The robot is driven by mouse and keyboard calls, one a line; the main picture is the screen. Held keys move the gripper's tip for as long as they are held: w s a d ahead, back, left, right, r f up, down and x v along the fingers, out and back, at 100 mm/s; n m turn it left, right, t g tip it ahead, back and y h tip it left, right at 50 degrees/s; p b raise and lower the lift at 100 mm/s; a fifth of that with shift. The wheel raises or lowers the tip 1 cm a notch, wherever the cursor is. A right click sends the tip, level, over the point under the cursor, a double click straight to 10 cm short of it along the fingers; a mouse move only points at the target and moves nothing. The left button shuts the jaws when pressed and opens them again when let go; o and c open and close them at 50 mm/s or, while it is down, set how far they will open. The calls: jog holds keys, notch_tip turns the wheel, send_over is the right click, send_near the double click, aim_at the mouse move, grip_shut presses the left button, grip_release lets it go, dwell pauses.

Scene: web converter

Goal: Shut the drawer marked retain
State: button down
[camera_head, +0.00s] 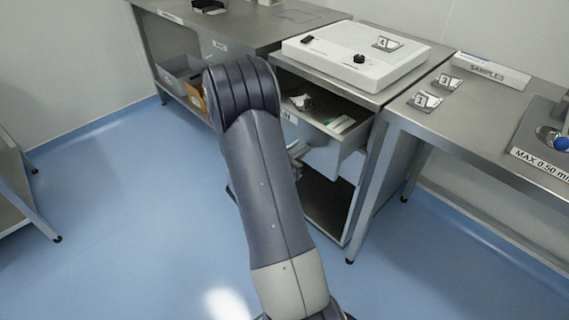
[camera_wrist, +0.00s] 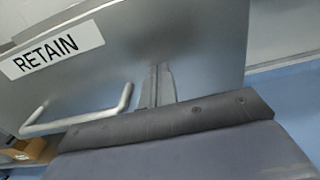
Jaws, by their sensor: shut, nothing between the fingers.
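The drawer marked RETAIN (camera_head: 325,157) stands pulled out under the bench in the head view, with a few small items inside. Its grey front (camera_wrist: 205,45) fills much of the wrist view, tilted in the picture. The white RETAIN label (camera_wrist: 52,50) is at the upper left and the bar handle (camera_wrist: 85,120) below it. My gripper (camera_wrist: 158,68) is shut and empty, to the right of the handle, its fingertips at or very near the front; I cannot tell if they touch. In the head view my arm hides part of the drawer front and most of the gripper.
A white device (camera_head: 345,68) sits on the bench top above the drawer. An open shelf space lies below it. Another bench (camera_head: 480,120) stands on the right, with marked plates and a samples box (camera_head: 490,70). Bins (camera_head: 178,82) sit under the left bench. The blue floor at left is clear.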

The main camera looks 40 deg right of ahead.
jog(key=d+b, duration=0.1)
jog(key=d, duration=0.4)
jog(key=d+b, duration=0.1)
jog(key=d, duration=0.5)
jog(key=d+b, duration=0.1)
jog(key=d, duration=0.4)
jog(key=shift+w+d, duration=0.15)
jog(key=shift+w, duration=0.1)
jog(key=shift+d, duration=0.25)
jog(key=shift+r, duration=0.1)
jog(key=shift+d+r, duration=0.1)
jog(key=shift+w+a+f, duration=0.15)
jog(key=shift+a+f, duration=0.05)
jog(key=shift+a, duration=0.25)
jog(key=a, duration=1.3)
jog(key=shift+s+a, duration=0.25)
jog(key=shift+s, duration=0.1)
